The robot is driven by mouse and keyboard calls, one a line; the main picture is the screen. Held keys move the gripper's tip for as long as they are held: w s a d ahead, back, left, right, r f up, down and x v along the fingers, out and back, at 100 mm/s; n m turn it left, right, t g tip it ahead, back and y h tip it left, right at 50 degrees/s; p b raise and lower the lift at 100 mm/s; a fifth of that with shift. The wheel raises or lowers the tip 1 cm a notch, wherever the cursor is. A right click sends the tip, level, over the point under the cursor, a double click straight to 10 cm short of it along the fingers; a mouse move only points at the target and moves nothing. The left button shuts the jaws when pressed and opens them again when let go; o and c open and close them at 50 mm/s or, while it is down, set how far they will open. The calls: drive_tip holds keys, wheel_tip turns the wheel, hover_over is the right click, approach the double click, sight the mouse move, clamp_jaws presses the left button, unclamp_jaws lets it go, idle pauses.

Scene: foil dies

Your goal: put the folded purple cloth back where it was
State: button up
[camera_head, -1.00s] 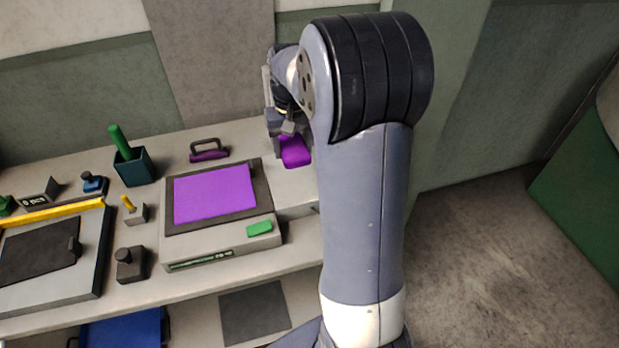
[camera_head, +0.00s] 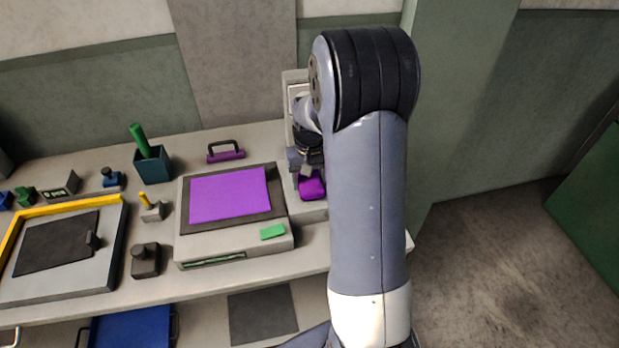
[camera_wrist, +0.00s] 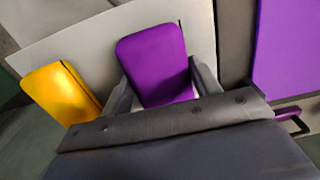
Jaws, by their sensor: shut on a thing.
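The folded purple cloth (camera_head: 312,188) is a small rounded pad to the right of the flat machine. In the wrist view the purple cloth (camera_wrist: 153,58) stands between the two fingers of my gripper (camera_wrist: 163,88), which is shut on it. In the head view my gripper (camera_head: 306,170) is partly hidden by my arm. The cloth is over or on a pale surface (camera_wrist: 90,42); I cannot tell whether it touches. A yellow folded pad (camera_wrist: 60,92) lies to its left in the wrist view and is hidden in the head view.
The flat machine (camera_head: 215,245) with a purple sheet (camera_head: 230,195) and green pad (camera_head: 273,232) stands just left of the cloth. A purple handled tool (camera_head: 226,154) lies behind it. A teal cup (camera_head: 153,163) and yellow-edged tray (camera_head: 60,283) are farther left.

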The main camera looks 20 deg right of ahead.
sight(310, 179)
drive_tip(key=o, duration=0.9)
drive_tip(key=shift+f, duration=0.1)
wheel_tip(310, 179, up, 12)
drive_tip(key=shift+r, duration=0.2)
